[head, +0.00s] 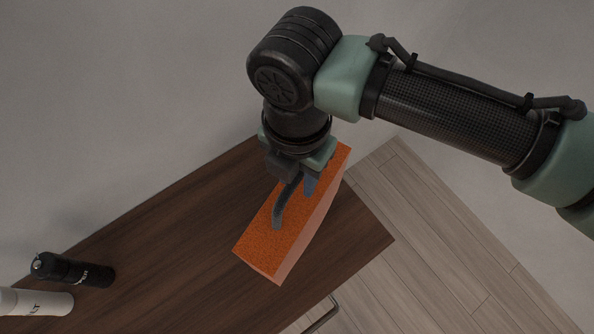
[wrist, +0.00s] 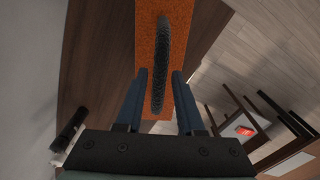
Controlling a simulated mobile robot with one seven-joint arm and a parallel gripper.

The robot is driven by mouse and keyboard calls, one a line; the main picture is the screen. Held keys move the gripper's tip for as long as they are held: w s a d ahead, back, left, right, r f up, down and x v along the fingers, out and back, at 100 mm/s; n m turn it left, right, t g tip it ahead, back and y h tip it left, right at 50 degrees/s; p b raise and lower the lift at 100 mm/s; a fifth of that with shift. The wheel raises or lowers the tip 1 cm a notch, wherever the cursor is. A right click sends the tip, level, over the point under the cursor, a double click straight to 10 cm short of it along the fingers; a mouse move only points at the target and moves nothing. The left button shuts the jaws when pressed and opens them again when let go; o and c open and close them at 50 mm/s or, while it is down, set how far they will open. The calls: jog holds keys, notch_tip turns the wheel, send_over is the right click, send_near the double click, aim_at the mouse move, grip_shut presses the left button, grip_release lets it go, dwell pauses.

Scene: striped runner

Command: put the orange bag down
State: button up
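The orange bag (head: 262,250) is a long block-shaped bag with a speckled orange top and a paler side. It appears to stand on the dark wooden table, near its right end. In the wrist view the bag (wrist: 150,25) lies below my gripper, and its dark arched handle (wrist: 161,60) rises toward me. My gripper (wrist: 160,72) is open, with one finger on each side of the handle. A gap shows between the handle and each finger. In the head view my gripper (head: 298,190) is just above the bag and covers part of its top.
The dark wooden table (head: 180,215) has free room left of the bag. A black grinder (head: 72,270) and a white one (head: 35,302) lie toward the lower left in the head view. Pale plank floor is on the right. A red item (wrist: 240,130) shows right in the wrist view.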

jog(key=shift+o, duration=0.5)
